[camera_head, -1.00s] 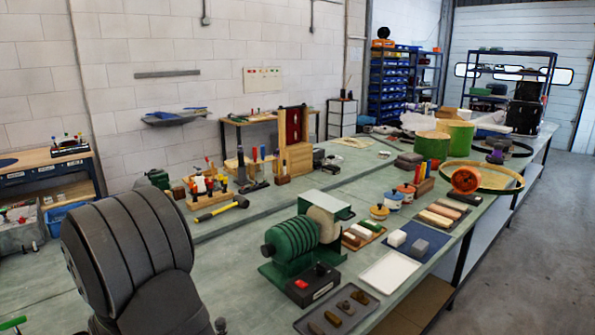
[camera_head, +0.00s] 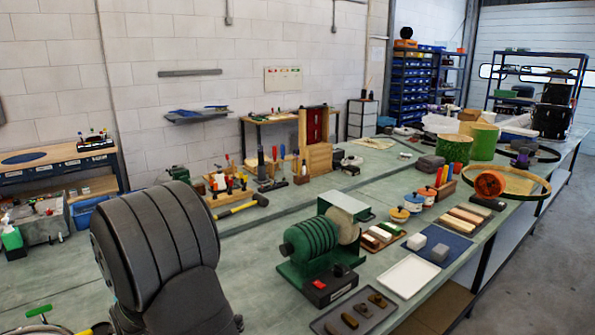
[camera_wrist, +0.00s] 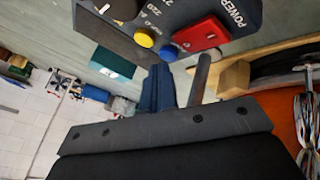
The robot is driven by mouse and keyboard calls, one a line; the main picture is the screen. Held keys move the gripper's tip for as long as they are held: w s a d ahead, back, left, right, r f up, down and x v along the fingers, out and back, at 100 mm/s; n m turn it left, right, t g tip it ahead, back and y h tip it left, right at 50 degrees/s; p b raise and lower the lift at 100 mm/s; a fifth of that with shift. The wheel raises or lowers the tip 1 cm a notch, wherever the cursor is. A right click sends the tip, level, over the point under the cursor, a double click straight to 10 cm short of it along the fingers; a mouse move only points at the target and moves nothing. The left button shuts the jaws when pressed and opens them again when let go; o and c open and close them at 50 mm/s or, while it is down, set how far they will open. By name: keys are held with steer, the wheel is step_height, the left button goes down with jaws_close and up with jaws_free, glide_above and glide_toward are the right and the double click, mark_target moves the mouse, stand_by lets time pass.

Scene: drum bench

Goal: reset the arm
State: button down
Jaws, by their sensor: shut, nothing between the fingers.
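My arm (camera_head: 160,250) fills the lower left of the head view as a large dark grey joint cover. Its gripper is outside that view. In the wrist view, my gripper (camera_wrist: 158,76) reaches up from a dark bar across the bottom. It is shut with nothing held. Beyond it is a dark panel (camera_wrist: 145,15) marked POWER, with blue and yellow buttons and a red switch (camera_wrist: 200,34). I cannot tell how far the gripper is from the panel.
A green grinder (camera_head: 310,245) stands mid-bench, with a white tray (camera_head: 408,276) and a dark tray (camera_head: 325,327) beside it. A yellow-handled hammer (camera_head: 240,207) lies behind. Hoops and drum shells (camera_head: 453,148) stand at the right. Bare bench (camera_head: 250,285) shows between arm and grinder.

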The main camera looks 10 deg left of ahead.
steer(key=s+d+r+m+h, duration=0.1)
steer(key=s+d+r+m, duration=0.1)
steer(key=r, duration=0.6)
steer(key=s+d+r+m+h, duration=0.1)
steer(key=s+d+r+m, duration=0.2)
steer(key=r, duration=0.6)
steer(key=s+d+r+m+g, duration=0.1)
steer(key=s+d+r+m, duration=0.2)
steer(key=r+m, duration=0.3)
step_height(320, 180, up, 4)
steer(key=shift+s+d+f+h, duration=0.15)
steer(key=shift+s+f+h, duration=0.15)
steer(key=shift+h, duration=0.1)
